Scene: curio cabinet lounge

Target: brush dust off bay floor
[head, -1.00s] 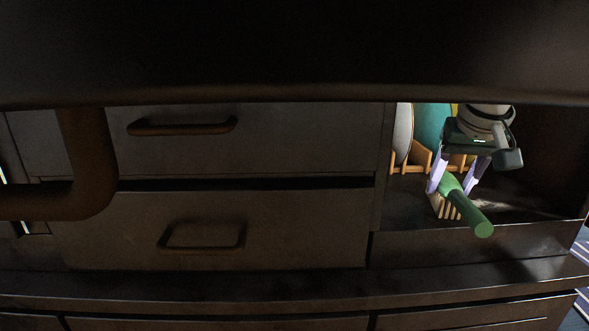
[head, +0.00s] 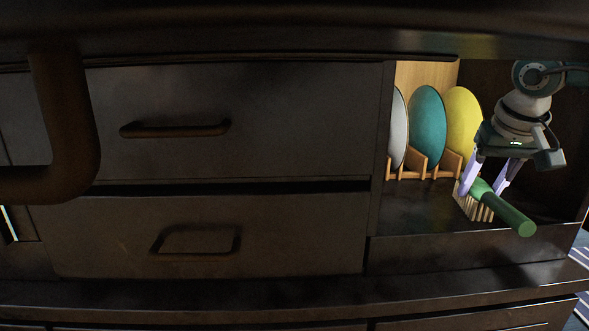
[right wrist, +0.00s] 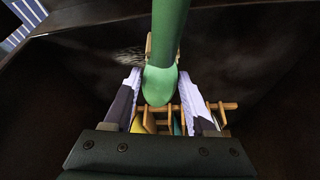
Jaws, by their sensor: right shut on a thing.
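A brush with a green handle (head: 508,211) and a pale bristle block (head: 474,206) is in the right-hand open bay. My right gripper (head: 487,180) is shut on the handle, which tilts toward the front right. The bristles are at or close to the bay floor (head: 405,208); exact contact is unclear. In the right wrist view the green handle (right wrist: 165,50) runs between the two pale fingers (right wrist: 160,88), hiding most of the bristles. A greyish streaky dust patch (right wrist: 122,55) shows left of the handle there. My left gripper is not in view.
A wooden rack (head: 410,170) with white, teal (head: 427,125) and yellow (head: 463,118) plates stands behind the brush. A front lip (head: 465,245) and side walls bound the bay. Closed drawers (head: 240,120) fill the left. A dark edge crosses the top.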

